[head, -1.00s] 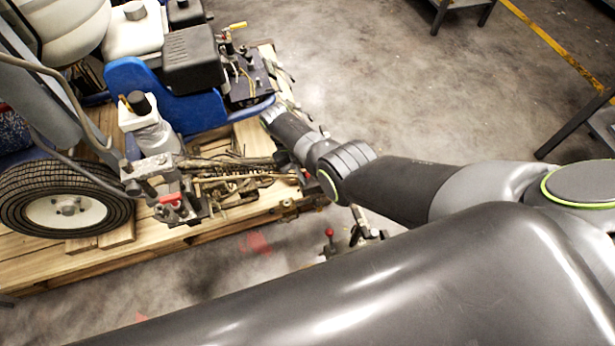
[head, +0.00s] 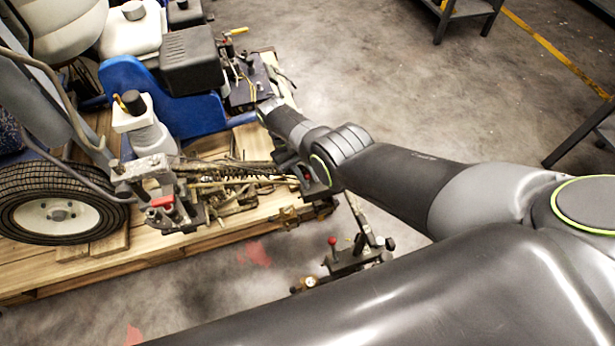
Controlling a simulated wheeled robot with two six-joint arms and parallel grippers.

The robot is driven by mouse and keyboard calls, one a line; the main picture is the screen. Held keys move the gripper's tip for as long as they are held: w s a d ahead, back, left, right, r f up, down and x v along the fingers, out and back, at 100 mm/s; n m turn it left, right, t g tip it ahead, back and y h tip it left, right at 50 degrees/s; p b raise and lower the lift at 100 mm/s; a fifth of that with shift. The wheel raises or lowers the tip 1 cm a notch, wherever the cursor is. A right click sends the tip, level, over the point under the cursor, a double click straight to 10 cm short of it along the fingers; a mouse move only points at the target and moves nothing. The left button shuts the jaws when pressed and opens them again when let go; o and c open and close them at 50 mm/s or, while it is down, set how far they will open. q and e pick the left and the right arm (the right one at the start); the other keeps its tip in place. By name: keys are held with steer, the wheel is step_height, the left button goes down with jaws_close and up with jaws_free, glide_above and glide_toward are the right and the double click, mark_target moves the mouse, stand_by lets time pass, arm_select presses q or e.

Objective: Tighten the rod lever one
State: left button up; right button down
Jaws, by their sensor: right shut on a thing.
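The line striper (head: 160,95) stands on a wooden pallet at the left of the head view. My right gripper (head: 266,108) reaches in from the right to the front end of its blue body, below the dark control plate (head: 245,82). It is shut on a small part there, apparently a rod lever, which the fingers and wrist largely hide. A lever with a red handle (head: 162,201) is on the rod assembly near the wheel. Another red-knobbed lever (head: 332,241) is on the front bracket, beneath my right arm. My left gripper is out of view.
The black-tyred wheel (head: 58,205) rests on the wooden pallet (head: 90,262). Thin rods (head: 235,178) and fittings lie close under my right wrist. A metal table (head: 590,128) stands at the far right. The concrete floor (head: 400,75) beyond the arm is clear.

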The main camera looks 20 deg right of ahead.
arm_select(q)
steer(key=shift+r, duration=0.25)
arm_select(e)
steer(key=c, duration=1.3)
jaws_free()
steer(key=shift+w+a+r, duration=0.15)
steer(key=shift+w+r, duration=0.1)
steer(key=b+v, duration=0.4)
steer(key=v, duration=0.5)
steer(key=shift+w+a+r, duration=0.15)
steer(key=shift+w, duration=0.2)
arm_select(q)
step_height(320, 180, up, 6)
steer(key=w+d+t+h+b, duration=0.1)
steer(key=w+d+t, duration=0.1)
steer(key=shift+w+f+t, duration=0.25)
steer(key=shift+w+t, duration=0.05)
arm_select(e)
steer(key=shift+w+a+r, duration=0.15)
steer(key=shift+w+r, duration=0.15)
steer(key=shift+r, duration=0.45)
